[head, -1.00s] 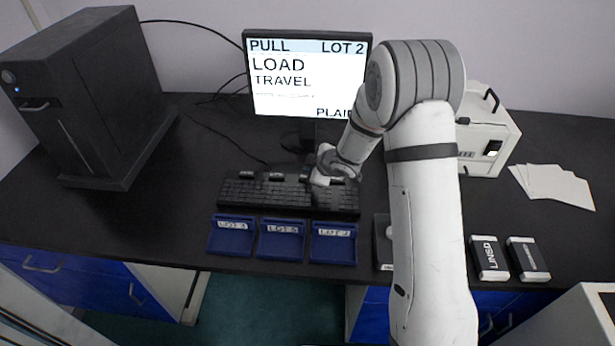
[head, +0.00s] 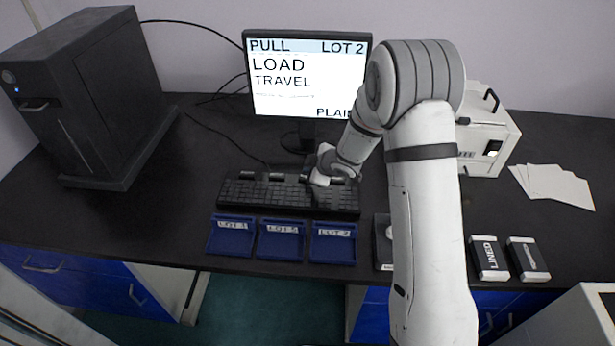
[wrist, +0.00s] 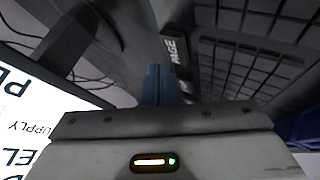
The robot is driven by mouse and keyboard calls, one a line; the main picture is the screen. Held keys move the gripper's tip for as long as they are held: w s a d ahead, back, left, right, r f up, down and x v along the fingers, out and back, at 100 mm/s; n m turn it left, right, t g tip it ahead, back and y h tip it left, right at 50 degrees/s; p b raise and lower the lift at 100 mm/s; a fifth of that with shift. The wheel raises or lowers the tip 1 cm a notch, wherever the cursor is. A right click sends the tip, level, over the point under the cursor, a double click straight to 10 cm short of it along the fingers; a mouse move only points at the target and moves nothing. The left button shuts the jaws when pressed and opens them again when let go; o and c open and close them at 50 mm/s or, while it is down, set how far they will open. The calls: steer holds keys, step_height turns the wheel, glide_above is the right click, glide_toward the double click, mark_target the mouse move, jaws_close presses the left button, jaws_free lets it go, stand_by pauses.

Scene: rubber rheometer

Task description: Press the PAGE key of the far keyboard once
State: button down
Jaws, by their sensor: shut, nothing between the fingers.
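The black keyboard (head: 262,196) lies on the bench in front of the monitor, with a few raised keys along its far edge. The PAGE key (wrist: 174,50) shows its white label in the wrist view, just beyond and slightly right of my fingertips. My gripper (wrist: 158,72) is shut and empty, pointing down over the far right part of the keyboard. In the head view my gripper (head: 306,176) and wrist hide part of that far key row. I cannot tell whether the fingertips touch a key.
The monitor (head: 308,75) reads PULL, LOT 2, LOAD TRAVEL, and stands close behind the gripper. Blue lot trays (head: 283,257) line the front of the keyboard. A dark tower (head: 85,95) stands left, and a white instrument (head: 490,135) right. The bench left of the keyboard is clear.

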steer(key=shift+f+b, duration=0.3)
steer(key=shift+f, duration=0.1)
steer(key=shift+f+b, duration=0.35)
steer(key=shift+f, duration=0.1)
stand_by(0.7)
steer(key=shift+r, duration=0.15)
stand_by(0.3)
steer(key=shift+r+p, duration=0.75)
steer(key=shift+p, duration=0.1)
step_height(320, 180, up, 5)
steer(key=p, duration=0.4)
steer(key=shift+p, duration=0.4)
